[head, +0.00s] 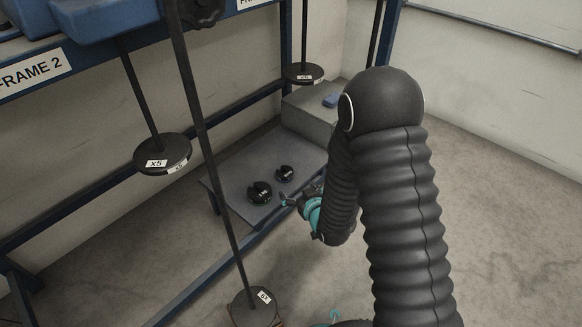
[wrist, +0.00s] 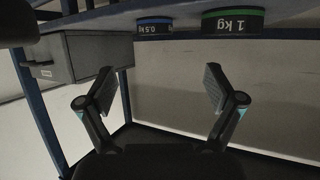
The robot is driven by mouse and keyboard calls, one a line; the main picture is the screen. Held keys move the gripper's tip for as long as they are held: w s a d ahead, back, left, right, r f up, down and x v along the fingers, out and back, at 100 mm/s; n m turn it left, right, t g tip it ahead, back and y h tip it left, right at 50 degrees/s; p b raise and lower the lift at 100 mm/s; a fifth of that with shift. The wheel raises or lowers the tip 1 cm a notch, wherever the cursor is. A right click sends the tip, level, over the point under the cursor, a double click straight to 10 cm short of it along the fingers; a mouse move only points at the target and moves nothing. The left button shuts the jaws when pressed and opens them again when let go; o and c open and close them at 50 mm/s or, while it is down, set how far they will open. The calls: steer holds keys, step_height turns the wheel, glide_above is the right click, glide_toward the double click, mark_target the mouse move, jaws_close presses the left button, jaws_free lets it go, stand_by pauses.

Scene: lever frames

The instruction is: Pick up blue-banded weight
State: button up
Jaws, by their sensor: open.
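The blue-banded weight (wrist: 154,24), marked 0.5 kg, stands near the top edge of the wrist view, which looks upside down. It appears to be the smaller black slotted disc (head: 285,174) in the head view, on a low grey shelf (head: 232,168). A green-banded 1 kg weight (wrist: 233,20) stands beside it, seemingly the larger disc (head: 260,192). My gripper (wrist: 159,80) is open, with nothing between its fingers. In the head view my gripper (head: 292,198) is at the shelf's right edge, apart from both weights. My arm partly hides it.
A grey box (head: 307,118) with a blue item (head: 331,100) on it stands behind the weights; the box also shows in the wrist view (wrist: 85,57). Hanging x5 discs (head: 162,153) and a long rod (head: 208,150) are left of the shelf. Floor at right is clear.

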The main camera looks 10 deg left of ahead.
glide_toward(286, 174)
steer(key=x, duration=0.4)
steer(key=shift+w+a+f, duration=0.15)
steer(key=shift+a+f, duration=0.05)
steer(key=shift+f, duration=0.15)
steer(key=shift+r+b+x, duration=0.2)
steer(key=shift+b+x, duration=0.4)
steer(key=shift+x, duration=2.55)
steer(key=shift+w, duration=0.15)
steer(key=c, duration=1.5)
steer(key=shift+o, duration=0.2)
step_height(286, 174, up, 13)
steer(key=p, duration=0.2)
steer(key=shift+p, duration=0.4)
